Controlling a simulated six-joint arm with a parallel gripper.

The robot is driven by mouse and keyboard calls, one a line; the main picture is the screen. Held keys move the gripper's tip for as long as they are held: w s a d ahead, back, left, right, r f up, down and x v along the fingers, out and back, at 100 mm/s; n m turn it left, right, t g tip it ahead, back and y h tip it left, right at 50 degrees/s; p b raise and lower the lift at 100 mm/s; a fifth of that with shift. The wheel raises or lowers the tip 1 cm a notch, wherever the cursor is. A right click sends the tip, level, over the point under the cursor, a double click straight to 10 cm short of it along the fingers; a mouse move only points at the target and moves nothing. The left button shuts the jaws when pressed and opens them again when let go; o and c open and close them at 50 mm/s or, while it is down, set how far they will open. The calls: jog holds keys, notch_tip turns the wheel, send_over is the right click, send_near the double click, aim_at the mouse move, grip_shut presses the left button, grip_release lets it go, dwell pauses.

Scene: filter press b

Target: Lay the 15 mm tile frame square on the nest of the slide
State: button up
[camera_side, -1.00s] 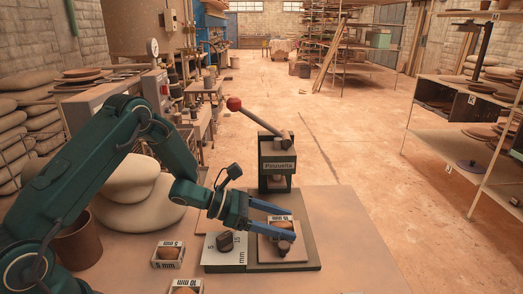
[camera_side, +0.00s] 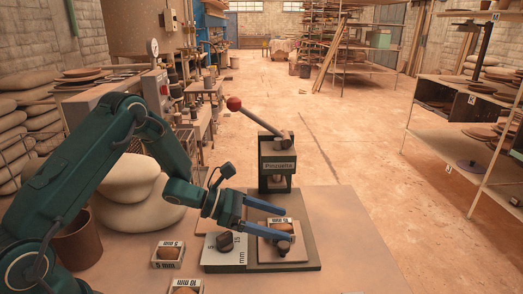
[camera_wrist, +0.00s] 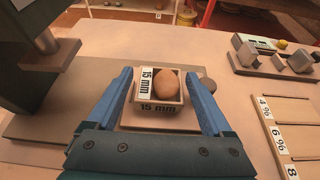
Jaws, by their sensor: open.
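The tile frame (camera_wrist: 146,84), a pale box marked 15 mm with a brown clay lump (camera_wrist: 167,82) inside, lies on the slide in the wrist view and looks about square to it. In the side view the frame (camera_side: 284,221) shows partly behind the fingers. My gripper (camera_wrist: 158,72) is open; its blue fingers stand at either side of the frame with gaps. It also shows in the side view (camera_side: 275,222), just above the slide plate (camera_side: 296,254). The nest under the frame is hidden, so I cannot tell how fully the frame is seated.
The Pinzuella press (camera_side: 276,160) stands behind the slide. A dark block (camera_side: 226,241) sits left of it. Two more filled frames, one nearer (camera_side: 186,287) and one farther (camera_side: 168,254), lie at the left. A board marked in percent (camera_wrist: 284,125) lies at the right in the wrist view.

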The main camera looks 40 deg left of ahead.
jog(key=v, duration=1)
jog(key=shift+a+r, duration=0.1)
jog(key=w+a+r+n+t+y, duration=0.2)
jog(key=w+a+r+n+y, duration=0.35)
jog(key=n, duration=0.65)
jog(key=s+r+n+y, duration=0.5)
jog(key=n+y, duration=0.2)
jog(key=n, duration=0.6)
jog(key=s+d+n+g+h, duration=0.1)
jog(key=s+d+n+g, duration=0.2)
jog(key=s+n, duration=0.5)
jog(key=s+d+f+n+g+h, duration=0.1)
jog(key=s+d+n+g+h, duration=0.1)
jog(key=s+d+n, duration=0.4)
jog(key=s+n+g, duration=0.1)
jog(key=s+n, duration=0.2)
jog(key=n, duration=0.3)
jog(key=shift+s+d+f, duration=0.25)
jog(key=shift+s+f, duration=0.05)
jog(key=shift+f, duration=0.05)
